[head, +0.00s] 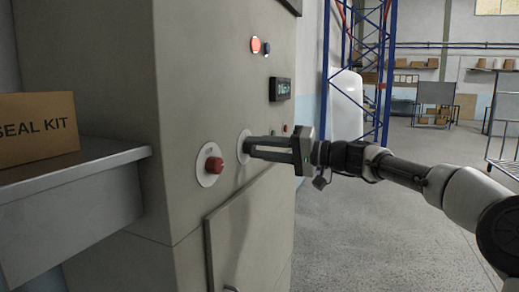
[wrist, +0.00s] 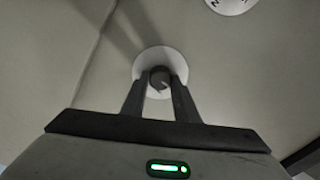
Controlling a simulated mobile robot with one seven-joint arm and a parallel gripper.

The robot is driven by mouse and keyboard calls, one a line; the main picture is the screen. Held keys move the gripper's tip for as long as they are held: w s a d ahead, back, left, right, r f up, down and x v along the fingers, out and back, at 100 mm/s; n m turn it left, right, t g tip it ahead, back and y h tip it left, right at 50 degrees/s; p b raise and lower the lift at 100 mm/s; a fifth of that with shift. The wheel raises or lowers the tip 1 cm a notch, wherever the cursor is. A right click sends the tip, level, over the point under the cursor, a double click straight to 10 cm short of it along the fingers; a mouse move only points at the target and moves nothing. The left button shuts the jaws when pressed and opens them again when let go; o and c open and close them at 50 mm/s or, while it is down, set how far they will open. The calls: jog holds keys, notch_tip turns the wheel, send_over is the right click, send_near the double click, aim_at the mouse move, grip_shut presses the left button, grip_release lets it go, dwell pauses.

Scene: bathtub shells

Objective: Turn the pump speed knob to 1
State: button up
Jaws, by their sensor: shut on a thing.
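A dark round knob (wrist: 160,77) sits on a white round dial plate (wrist: 176,60) in the wrist view. Its printed numbers are too small or hidden to read, so its setting cannot be told. My gripper (wrist: 159,84) has one finger on each side of this knob and is shut on it. In the head view my gripper (head: 248,144) reaches in from the right to the cabinet face, where its fingers hide the knob. Part of the white dial plate (head: 241,147) shows behind the fingertips.
A red knob (head: 214,165) on a white disc is left of my gripper on the grey cabinet (head: 195,90). Above are a small display (head: 280,89) and a red light (head: 255,45). A seal kit box (head: 38,128) stands on a ledge (head: 85,172) at left.

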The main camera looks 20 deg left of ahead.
jog(key=o, duration=1.1)
jog(key=shift+c, duration=0.2)
jog(key=s+d+p, duration=0.1)
jog(key=d+p, duration=0.1)
jog(key=d, duration=1.5)
jog(key=shift+s+d, duration=0.2)
